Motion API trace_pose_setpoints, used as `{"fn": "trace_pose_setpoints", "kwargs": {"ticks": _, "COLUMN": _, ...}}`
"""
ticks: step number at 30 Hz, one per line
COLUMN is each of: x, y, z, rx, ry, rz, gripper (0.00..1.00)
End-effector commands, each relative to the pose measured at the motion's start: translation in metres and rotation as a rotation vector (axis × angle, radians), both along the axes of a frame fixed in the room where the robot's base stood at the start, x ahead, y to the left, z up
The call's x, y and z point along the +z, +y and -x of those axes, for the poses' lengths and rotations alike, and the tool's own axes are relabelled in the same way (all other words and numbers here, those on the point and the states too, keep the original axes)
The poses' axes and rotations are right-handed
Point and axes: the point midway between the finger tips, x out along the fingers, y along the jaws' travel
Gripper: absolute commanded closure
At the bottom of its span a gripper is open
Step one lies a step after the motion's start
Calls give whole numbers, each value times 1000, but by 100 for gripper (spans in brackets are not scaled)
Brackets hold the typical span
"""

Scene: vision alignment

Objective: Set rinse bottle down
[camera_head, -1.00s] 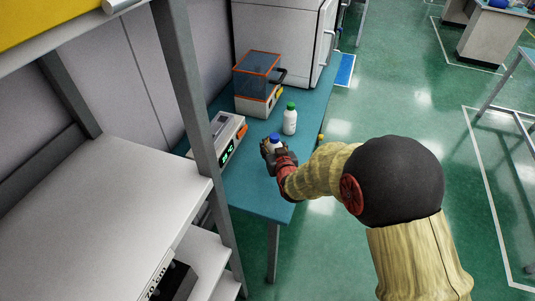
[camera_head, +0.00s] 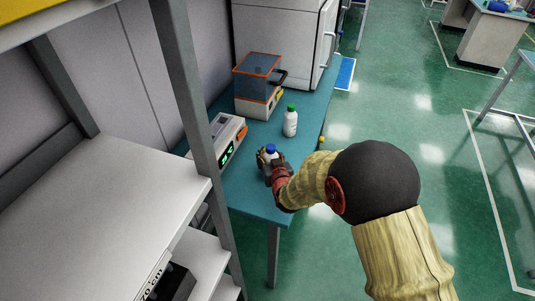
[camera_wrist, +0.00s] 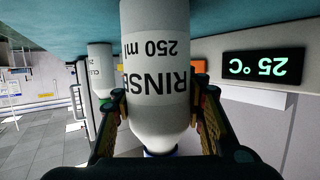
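The rinse bottle (camera_head: 271,154) is white with a blue cap, over the near part of the teal table (camera_head: 258,200). In the wrist view, which is upside down, the rinse bottle (camera_wrist: 156,65) reads "RINSE 250 ml". My gripper (camera_head: 267,166) is shut on the bottle, and its fingers (camera_wrist: 163,108) lie on both sides near the bottle's shoulder. The bottle looks upright. Its base is cut off by the frame in the wrist view and hidden by my gripper in the head view, so contact with the table cannot be told.
A white bottle with a green cap (camera_head: 290,122) stands farther back. A device with a green display (camera_head: 222,140) is on the left; it reads 25 °C in the wrist view (camera_wrist: 263,66). An orange-edged box device (camera_head: 257,85) stands behind. A shelf post (camera_head: 186,85) rises at left.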

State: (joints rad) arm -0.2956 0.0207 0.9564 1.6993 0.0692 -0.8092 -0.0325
Motion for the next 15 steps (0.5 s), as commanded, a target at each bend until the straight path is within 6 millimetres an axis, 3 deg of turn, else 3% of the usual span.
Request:
{"fn": "trace_pose_setpoints", "kwargs": {"ticks": 11, "x": 0, "y": 0, "z": 0, "rx": 0, "ry": 0, "rz": 0, "gripper": 43}}
{"fn": "trace_pose_setpoints", "kwargs": {"ticks": 15, "x": 0, "y": 0, "z": 0, "rx": 0, "ry": 0, "rz": 0, "gripper": 43}}
